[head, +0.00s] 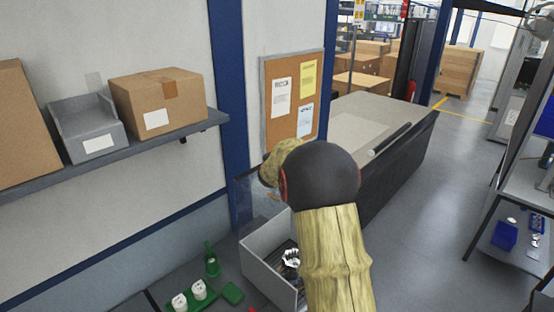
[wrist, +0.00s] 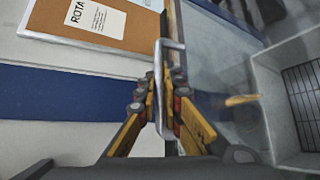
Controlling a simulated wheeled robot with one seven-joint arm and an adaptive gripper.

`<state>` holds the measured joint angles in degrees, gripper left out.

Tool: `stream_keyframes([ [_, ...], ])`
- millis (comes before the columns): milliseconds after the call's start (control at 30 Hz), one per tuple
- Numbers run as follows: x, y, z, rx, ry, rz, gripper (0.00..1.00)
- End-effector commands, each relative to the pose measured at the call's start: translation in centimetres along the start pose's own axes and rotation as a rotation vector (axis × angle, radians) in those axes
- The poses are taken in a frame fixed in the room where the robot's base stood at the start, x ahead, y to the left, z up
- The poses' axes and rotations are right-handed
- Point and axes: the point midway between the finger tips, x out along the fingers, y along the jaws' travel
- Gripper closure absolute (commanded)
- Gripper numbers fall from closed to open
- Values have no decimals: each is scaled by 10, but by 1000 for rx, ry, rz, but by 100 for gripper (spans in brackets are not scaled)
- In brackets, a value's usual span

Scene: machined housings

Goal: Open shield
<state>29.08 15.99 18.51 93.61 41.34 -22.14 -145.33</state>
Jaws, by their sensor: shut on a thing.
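In the wrist view my gripper (wrist: 167,82) has its yellow fingers shut on a pale metal bar handle (wrist: 174,44). The handle stands upright between the fingertips. A see-through panel, which looks like the shield (wrist: 222,72), lies just right of the handle; its outline is faint. In the head view my arm and its dark joint cover most of the shield area, and the fingers and handle are hidden. I cannot tell from these frames how far the shield is open.
A grey open bin (head: 262,272) with metal parts stands below my arm; it also shows in the wrist view (wrist: 258,78). Green fixtures with white parts (head: 198,289) are on the bench. A shelf (head: 150,140) with boxes and a corkboard (head: 266,95) are on the wall.

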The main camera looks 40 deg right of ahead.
Motion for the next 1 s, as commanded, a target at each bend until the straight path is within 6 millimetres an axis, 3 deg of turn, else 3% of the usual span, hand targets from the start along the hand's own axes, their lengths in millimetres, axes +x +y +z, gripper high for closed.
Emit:
stream_keyframes([
  [67,0,2,1,-2,-2,3,100],
  [100,0,2,1,-2,-2,3,91],
  [400,0,0,0,0,-1,1,74],
  [767,-4,0,0,0,0,1,74],
  [1000,-39,2,0,1,1,2,74],
])
